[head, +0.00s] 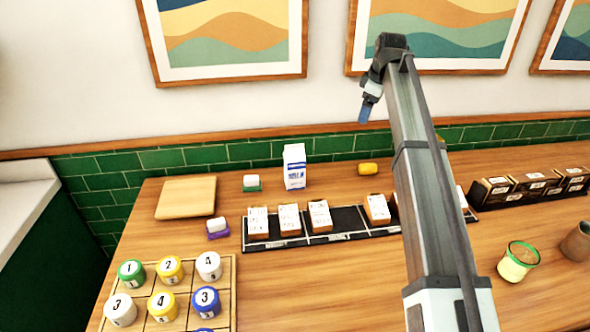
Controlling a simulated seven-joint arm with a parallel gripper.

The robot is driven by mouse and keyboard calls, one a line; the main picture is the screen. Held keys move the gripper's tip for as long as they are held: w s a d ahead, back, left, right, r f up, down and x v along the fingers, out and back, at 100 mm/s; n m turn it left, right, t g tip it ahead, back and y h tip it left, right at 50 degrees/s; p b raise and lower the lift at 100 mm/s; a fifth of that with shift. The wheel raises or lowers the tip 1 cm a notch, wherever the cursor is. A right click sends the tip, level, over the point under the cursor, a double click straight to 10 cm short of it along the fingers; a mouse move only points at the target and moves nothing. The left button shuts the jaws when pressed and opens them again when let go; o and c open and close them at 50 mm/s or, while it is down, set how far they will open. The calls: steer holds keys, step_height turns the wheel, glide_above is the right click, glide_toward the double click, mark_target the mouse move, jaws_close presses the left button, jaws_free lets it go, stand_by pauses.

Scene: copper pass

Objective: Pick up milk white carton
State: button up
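The white milk carton (294,168) with blue print stands upright at the back of the wooden table, near the green tile wall. My gripper (366,108) is at the end of my raised arm, up and to the right of the carton in the picture, in front of the wall. It is clear of the carton. The gripper is small and seen from the side, so I cannot tell whether its fingers are open or shut. Nothing visible hangs from it.
A black tray (262,245) with several small boxes lies in front of the carton. A small white-and-green item (251,183) is left of it, a yellow item (368,169) right. A wooden board (187,198), numbered jars (170,269) and a green-rimmed cup (517,262) stand around.

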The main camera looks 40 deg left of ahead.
mark_target(295, 148)
steer(key=s+a+n+g+h, duration=0.3)
steer(key=s+a+n, duration=0.5)
steer(key=s+a, duration=0.85)
steer(key=f, duration=0.2)
steer(key=s+d+f, duration=0.1)
steer(key=f, duration=0.1)
steer(key=d+f, duration=0.1)
steer(key=f, duration=0.2)
steer(key=shift+s, duration=0.15)
steer(key=shift+a+f, duration=0.15)
steer(key=shift+f, duration=1.35)
steer(key=shift+a+f, duration=0.1)
steer(key=shift+f, duration=1.35)
steer(key=shift+r, duration=0.1)
jaws_close()
